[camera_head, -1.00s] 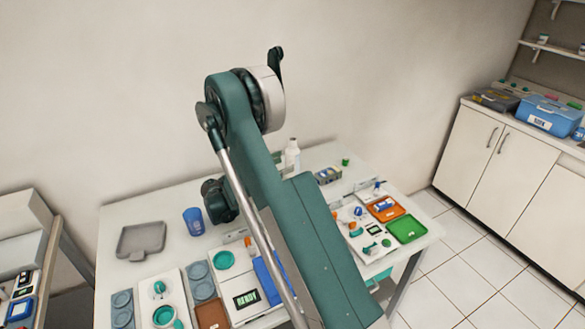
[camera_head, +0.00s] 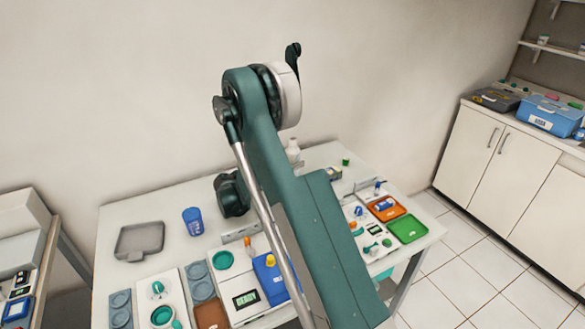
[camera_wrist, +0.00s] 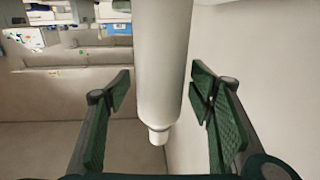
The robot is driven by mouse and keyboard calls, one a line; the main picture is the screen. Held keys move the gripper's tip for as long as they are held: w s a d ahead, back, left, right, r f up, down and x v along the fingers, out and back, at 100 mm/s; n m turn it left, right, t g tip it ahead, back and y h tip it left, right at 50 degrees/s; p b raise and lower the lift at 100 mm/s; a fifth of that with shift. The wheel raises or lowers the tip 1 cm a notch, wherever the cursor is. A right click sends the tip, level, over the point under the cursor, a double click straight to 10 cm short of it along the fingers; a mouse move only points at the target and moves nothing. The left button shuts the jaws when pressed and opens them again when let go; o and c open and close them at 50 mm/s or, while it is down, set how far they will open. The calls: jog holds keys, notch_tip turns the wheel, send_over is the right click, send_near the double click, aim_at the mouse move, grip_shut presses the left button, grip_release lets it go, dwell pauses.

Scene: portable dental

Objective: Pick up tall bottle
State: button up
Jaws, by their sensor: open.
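The tall bottle is white and stands at the back of the table in the head view (camera_head: 293,149). My arm hides its lower part there. In the wrist view the bottle (camera_wrist: 164,60) fills the middle, with its narrow neck end pointing down in the picture. My gripper (camera_wrist: 161,88) is open, with one green-padded finger on each side of the bottle. Gaps show between the bottle and both fingers. The fingers are hidden behind my arm in the head view.
A blue cup (camera_head: 193,221) and a grey tray (camera_head: 140,241) stand on the left of the white table. Orange (camera_head: 387,208) and green (camera_head: 407,229) trays lie at the right. Small dental items crowd the front. A wall rises behind the table.

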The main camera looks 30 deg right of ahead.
jog(key=shift+c, duration=0.3)
jog(key=c, duration=1)
jog(key=shift+r, duration=0.3)
jog(key=shift+r+p, duration=1.1)
jog(key=shift+r, duration=3.65)
